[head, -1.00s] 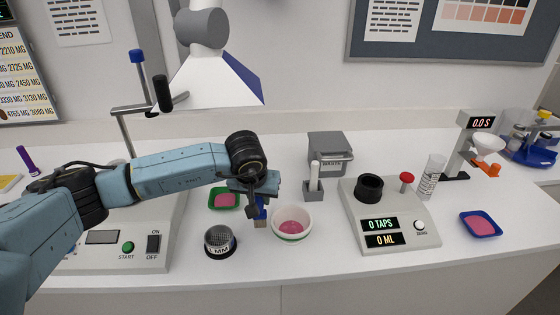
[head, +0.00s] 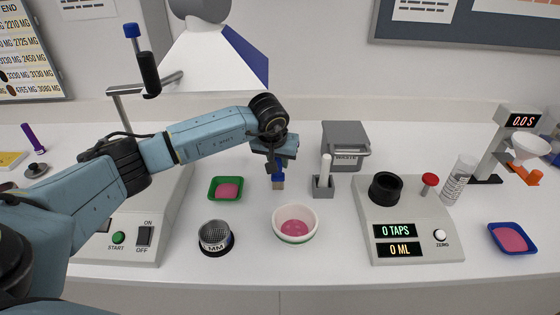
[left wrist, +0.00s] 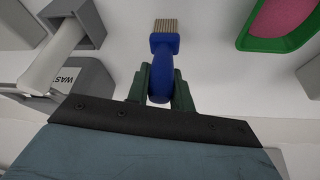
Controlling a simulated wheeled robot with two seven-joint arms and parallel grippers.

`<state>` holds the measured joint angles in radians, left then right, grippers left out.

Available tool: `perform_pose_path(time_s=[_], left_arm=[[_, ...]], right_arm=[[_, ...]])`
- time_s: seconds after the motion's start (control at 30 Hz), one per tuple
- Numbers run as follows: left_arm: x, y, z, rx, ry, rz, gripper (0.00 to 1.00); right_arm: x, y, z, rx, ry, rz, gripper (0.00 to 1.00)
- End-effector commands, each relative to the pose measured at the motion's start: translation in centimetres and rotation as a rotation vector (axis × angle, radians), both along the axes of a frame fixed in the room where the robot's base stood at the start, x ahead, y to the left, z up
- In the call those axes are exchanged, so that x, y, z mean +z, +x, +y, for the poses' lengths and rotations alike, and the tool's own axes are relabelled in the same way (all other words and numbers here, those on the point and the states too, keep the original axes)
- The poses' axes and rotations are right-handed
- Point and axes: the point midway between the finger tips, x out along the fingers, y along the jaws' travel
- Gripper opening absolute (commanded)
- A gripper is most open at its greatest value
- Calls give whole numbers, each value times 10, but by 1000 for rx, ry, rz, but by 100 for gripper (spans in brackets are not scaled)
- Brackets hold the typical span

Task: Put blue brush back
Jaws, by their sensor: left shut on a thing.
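My left gripper (head: 277,168) is shut on the blue brush (head: 278,182). The brush hangs bristles-down behind the white bowl and left of the grey holder. In the left wrist view the gripper (left wrist: 160,90) has the blue handle between its fingers, and the brush's pale bristles (left wrist: 165,25) show beyond. The grey holder (head: 323,193) has a white rod-like piece (head: 325,168) standing in it. Both also show in the left wrist view, the holder (left wrist: 85,20) and the white piece (left wrist: 50,58). My right gripper is not in view.
A white bowl with pink powder (head: 295,237) is in front of the brush. A green tray (head: 213,194) and a sieve (head: 215,237) lie to its left. The waste bin (head: 345,136) stands behind the holder. The tapping device (head: 410,225) is to the right.

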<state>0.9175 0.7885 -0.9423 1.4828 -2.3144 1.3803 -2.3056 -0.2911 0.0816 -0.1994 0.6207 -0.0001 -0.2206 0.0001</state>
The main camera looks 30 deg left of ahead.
Motion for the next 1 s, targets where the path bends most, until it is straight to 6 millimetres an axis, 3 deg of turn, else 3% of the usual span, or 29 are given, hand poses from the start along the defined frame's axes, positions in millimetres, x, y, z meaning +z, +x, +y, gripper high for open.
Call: perform_pose_path(time_s=[0.1, 0.3, 0.33, 0.5, 0.77, 1.0], left_arm=[[1, 0, 1, 1, 1, 1, 0], [-3, 0, 1, 1, 1, 1, 0], [-4, -1, 1, 1, 1, 1, 24], [-3, -1, 1, 1, 1, 1, 44], [-2, -1, 1, 1, 1, 1, 44], [12, -9, -2, -2, 4, 1, 44]], right_arm=[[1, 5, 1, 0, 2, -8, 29], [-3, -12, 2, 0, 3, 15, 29], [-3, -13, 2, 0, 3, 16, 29], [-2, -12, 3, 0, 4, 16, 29], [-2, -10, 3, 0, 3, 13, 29], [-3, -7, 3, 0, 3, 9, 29]])
